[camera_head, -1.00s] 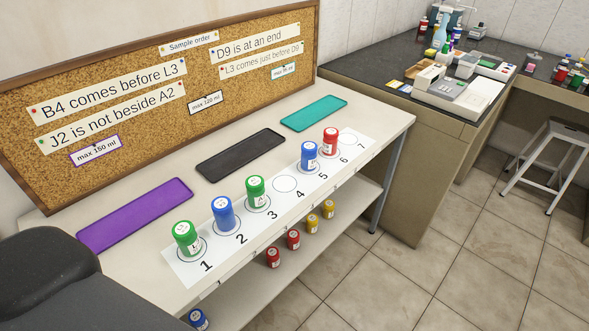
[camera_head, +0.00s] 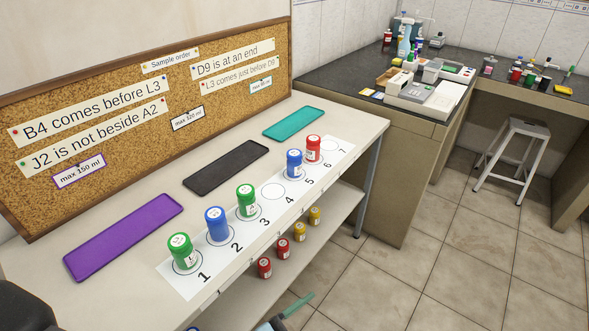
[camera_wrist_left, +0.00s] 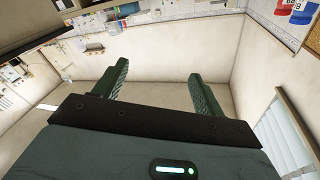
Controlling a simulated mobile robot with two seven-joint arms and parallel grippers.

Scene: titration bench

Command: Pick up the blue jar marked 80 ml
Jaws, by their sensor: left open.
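A blue jar (camera_head: 217,224) stands upright on circle 2 of the numbered white strip (camera_head: 206,262). Another blue jar (camera_head: 294,164) stands on circle 5. A sliver of blue (camera_head: 192,328) shows low at the bottom edge, mostly cut off. The volume marks on the labels are too small to read. My left gripper (camera_wrist_left: 157,67) is open and empty in the left wrist view, facing walls, with no jar between its fingers. A teal gripper part, apparently its finger (camera_head: 298,305), shows at the bottom of the head view, in front of the shelf and apart from the jars.
Green jars stand on circles 1 (camera_head: 182,252) and 3 (camera_head: 246,201), a red jar (camera_head: 313,149) on 6. Circles 4 and 7 are bare. Purple (camera_head: 123,237), black (camera_head: 225,168) and teal (camera_head: 293,123) trays lie empty behind. Red and yellow jars (camera_head: 299,231) stand on the shelf below.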

